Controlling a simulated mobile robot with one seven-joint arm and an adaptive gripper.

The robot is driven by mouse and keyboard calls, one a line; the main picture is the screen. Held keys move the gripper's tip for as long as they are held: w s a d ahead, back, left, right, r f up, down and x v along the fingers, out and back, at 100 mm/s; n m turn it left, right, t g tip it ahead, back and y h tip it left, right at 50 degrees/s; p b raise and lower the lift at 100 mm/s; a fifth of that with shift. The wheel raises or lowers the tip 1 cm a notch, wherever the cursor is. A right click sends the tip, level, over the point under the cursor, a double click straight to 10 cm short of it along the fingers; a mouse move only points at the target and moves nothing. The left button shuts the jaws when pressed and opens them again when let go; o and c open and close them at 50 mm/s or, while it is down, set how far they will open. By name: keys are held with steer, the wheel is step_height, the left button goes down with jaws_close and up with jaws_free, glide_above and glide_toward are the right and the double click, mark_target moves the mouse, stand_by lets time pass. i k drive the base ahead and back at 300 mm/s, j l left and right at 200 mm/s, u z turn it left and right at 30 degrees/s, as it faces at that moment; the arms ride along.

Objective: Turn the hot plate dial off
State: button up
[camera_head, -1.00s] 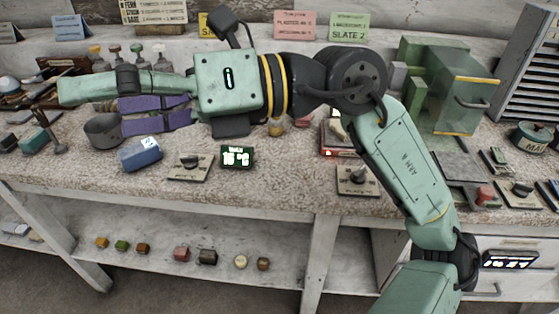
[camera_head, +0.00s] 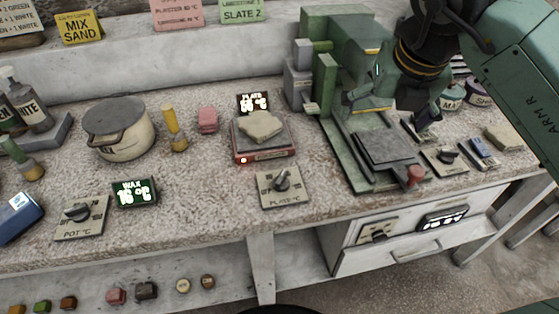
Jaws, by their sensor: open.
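The hot plate (camera_head: 263,152) is a low red-based box with a lit red lamp; a pale lump (camera_head: 260,126) rests on its grey top. Its dial (camera_head: 282,181) is a dark knob on a beige panel marked PLATE °C, in front of the box, with its pointer tilted up and to the right. Nothing touches it. The plate display (camera_head: 253,102) behind is lit and seems to read in the sixties. My gripper (camera_head: 378,92) is at the upper right, by the green press, well away from the dial. It is open; its fingers are hard to make out.
The green press (camera_head: 330,75) stands right of the hot plate. The POT dial (camera_head: 78,213) and WAX display (camera_head: 134,193) are at the left, below a lidded pot (camera_head: 118,130). A yellow-handled tool (camera_head: 174,128) stands nearby. The bench around the plate dial is clear.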

mark_target(281, 183)
steer(key=i, duration=0.1)
steer(key=k+l+u, duration=0.3)
steer(key=u, duration=0.15)
steer(key=k+l+u, duration=0.3)
steer(key=u, duration=0.2)
steer(key=k+j, duration=0.05)
steer(key=k, duration=0.05)
